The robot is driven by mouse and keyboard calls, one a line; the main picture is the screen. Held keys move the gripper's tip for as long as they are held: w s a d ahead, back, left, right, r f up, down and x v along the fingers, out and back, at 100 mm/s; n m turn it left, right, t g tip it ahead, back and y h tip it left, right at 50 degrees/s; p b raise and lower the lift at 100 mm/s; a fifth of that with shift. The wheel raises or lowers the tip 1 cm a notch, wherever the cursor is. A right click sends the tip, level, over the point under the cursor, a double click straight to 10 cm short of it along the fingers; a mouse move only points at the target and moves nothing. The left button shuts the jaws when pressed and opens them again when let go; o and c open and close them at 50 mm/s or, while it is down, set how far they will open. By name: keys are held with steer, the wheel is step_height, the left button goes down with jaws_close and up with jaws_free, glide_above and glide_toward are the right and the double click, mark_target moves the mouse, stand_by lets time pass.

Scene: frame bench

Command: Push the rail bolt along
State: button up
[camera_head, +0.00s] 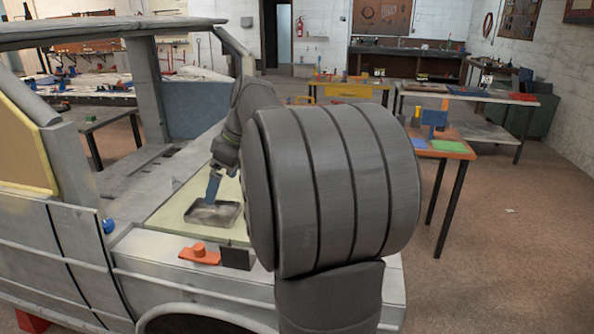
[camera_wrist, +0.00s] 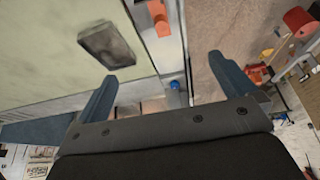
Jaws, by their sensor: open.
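An orange piece with a raised round knob (camera_head: 199,253), which looks like the rail bolt, lies on the pale ledge of the vehicle body. A dark upright block (camera_head: 237,257) stands right beside it. The orange piece also shows at the top of the wrist view (camera_wrist: 160,21), beyond my fingertips. My gripper (camera_wrist: 161,67) is open, its two blue fingers wide apart with nothing between them. In the head view my gripper (camera_head: 213,187) appears over the pale panel near a grey tray, apart from the orange piece; my arm hides part of it.
The shallow grey tray (camera_head: 229,212) lies on the pale green panel (camera_head: 176,217) behind the ledge; it also shows in the wrist view (camera_wrist: 106,46). A blue knob (camera_head: 108,226) sits at the ledge's left end. The body's grey pillar and roof bar rise at the left.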

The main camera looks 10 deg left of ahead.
steer(key=shift+c, duration=0.4)
steer(key=shift+f, duration=0.15)
steer(key=c, duration=1.1)
steer(key=f+m, duration=0.1)
steer(key=f, duration=0.1)
steer(key=f+m+y, duration=0.1)
steer(key=f+m, duration=0.1)
steer(key=a+f+m, duration=0.1)
steer(key=f+m, duration=0.1)
steer(key=shift+f+y, duration=0.3)
steer(key=shift+f, duration=0.05)
jaws_close()
steer(key=m+t+y, duration=0.1)
steer(key=m, duration=0.5)
glide_toward(207, 251)
steer(key=shift+t, duration=0.3)
steer(key=x, duration=0.5)
steer(key=shift+s+f, duration=0.1)
steer(key=shift+s, duration=0.15)
